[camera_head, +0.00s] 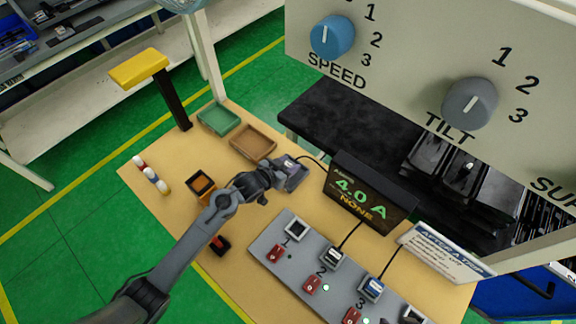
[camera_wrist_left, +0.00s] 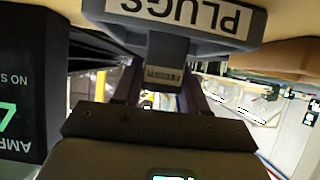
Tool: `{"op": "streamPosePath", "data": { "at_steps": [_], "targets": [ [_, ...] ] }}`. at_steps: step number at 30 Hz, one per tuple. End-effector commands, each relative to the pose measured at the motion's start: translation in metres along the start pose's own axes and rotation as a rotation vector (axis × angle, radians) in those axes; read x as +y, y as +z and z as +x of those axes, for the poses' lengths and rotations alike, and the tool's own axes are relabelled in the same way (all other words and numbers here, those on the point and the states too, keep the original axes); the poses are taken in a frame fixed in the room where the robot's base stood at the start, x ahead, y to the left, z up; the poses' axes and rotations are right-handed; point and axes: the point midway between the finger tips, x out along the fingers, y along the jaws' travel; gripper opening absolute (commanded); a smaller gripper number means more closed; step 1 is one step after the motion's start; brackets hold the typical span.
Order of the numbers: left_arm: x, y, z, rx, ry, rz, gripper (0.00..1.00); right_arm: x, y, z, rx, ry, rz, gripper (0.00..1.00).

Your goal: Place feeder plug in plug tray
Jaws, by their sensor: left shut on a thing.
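My left gripper (camera_head: 277,178) reaches across the table to the grey plug tray (camera_head: 298,181). In the left wrist view, the tray (camera_wrist_left: 110,14) fills the top and its PLUGS label reads upside down. There the gripper (camera_wrist_left: 160,92) is shut on a dark grey feeder plug (camera_wrist_left: 167,48), which has a small label and overlaps the tray. I cannot tell whether the plug touches the tray floor. In the head view the gripper hides most of the plug. My right gripper is not in view.
A display (camera_head: 362,195) reading 4.0 A, NONE stands right of the tray, with cords running from it. A numbered socket panel (camera_head: 268,240) with red switches lies in front. Green (camera_head: 219,119) and brown (camera_head: 253,142) trays are behind. An orange-topped box (camera_head: 201,185) stands left.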

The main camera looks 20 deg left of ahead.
Motion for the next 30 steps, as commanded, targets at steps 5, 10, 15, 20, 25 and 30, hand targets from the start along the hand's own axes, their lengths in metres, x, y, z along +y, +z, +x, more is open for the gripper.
{"op": "streamPosePath", "data": {
  "at_steps": [5, 10, 15, 20, 25, 30],
  "targets": [
    [0.0003, 0.0025, 0.0018, 0.002, 0.0, 0.001, 0.1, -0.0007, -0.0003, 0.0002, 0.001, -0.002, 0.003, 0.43],
    [0.0002, 0.0034, 0.0021, 0.002, 0.0, 0.001, 0.1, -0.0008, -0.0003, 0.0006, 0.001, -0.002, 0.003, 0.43],
    [0.0002, 0.0058, 0.0033, 0.001, 0.0, 0.001, 0.51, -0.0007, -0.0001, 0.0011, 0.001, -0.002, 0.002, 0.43],
    [0.0002, 0.0058, 0.0032, 0.001, 0.0, 0.001, 0.68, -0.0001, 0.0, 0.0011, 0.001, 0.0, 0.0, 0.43],
    [0.0002, 0.0057, 0.0032, 0.001, 0.0, 0.001, 0.68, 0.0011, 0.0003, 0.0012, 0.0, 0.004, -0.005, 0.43],
    [0.0, 0.0018, 0.0003, 0.002, 0.0, 0.001, 0.68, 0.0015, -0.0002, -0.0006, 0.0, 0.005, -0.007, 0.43]
  ]
}}
